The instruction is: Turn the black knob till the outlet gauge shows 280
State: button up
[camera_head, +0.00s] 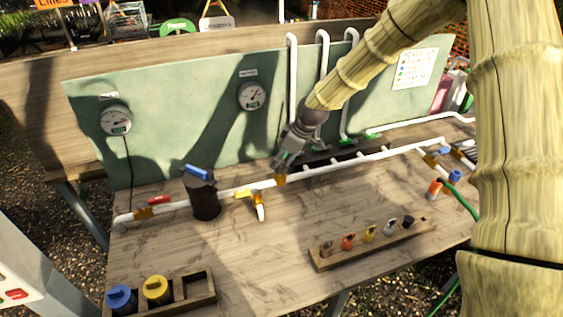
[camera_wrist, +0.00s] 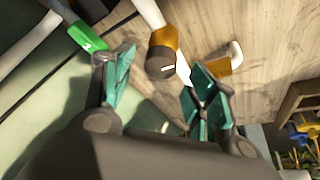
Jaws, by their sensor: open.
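My gripper (camera_head: 282,164) is over the white pipe (camera_head: 325,165) at the middle of the bench, pointing down. In the wrist view its two green-padded fingers (camera_wrist: 159,66) are open and apart. The black knob (camera_wrist: 161,64), with a white mark on its end, sits on a brass fitting (camera_wrist: 167,39) and appears between the fingertips; contact cannot be told. In the head view the brass fitting (camera_head: 280,180) shows below my gripper, and the knob is hidden. Two round dial gauges, a left one (camera_head: 116,121) and a right one (camera_head: 252,96), hang on the green panel. Their labels and numbers are too small to read.
A dark canister (camera_head: 204,198) with a blue handle stands left along the pipe, near a red-handled valve (camera_head: 159,199). A yellow-handled valve (camera_head: 250,194) and spout are nearer. A rack of coloured fittings (camera_head: 370,246) and a wooden tray (camera_head: 203,300) lie in front. Vertical white pipes (camera_head: 292,70) rise behind.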

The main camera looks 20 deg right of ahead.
jog(key=shift+p+x, duration=0.35)
jog(key=shift+x, duration=0.95)
jog(key=c, duration=1)
